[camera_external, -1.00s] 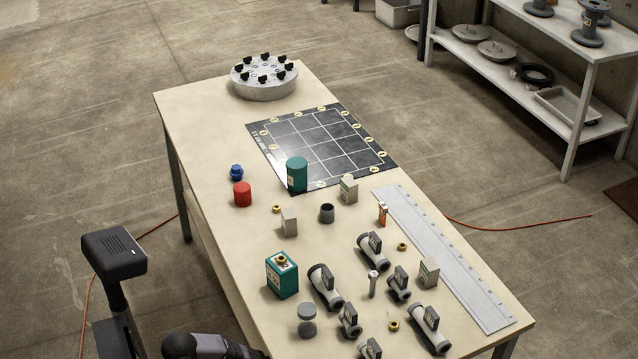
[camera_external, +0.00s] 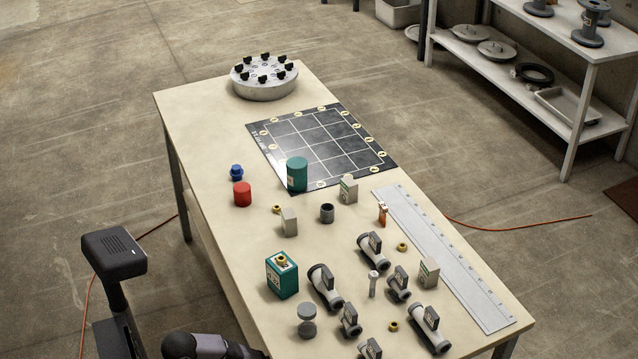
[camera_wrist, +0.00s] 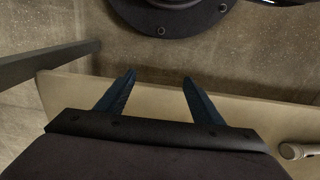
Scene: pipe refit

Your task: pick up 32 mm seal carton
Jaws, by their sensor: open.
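Three small pale cartons stand on the bench in the external view: one near the mat's front corner (camera_external: 348,191), one left of centre (camera_external: 289,222) and one by the ruler (camera_external: 429,273). A larger teal box (camera_external: 282,279) with a brass-coloured ring on top stands at the bench's left side. The labels are too small to read, so I cannot tell which is the 32 mm seal carton. In the wrist view my gripper (camera_wrist: 158,77) is open and empty over the bench edge, with no carton between its fingers. It is out of the external view.
Grey valve-like fittings, including one at the front (camera_external: 430,327), crowd the near bench. A green cylinder (camera_external: 297,174) stands on the black gridded mat (camera_external: 335,122). A red cylinder (camera_external: 242,194), a long ruler (camera_external: 445,260) and a flanged disc (camera_external: 264,80) are also there.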

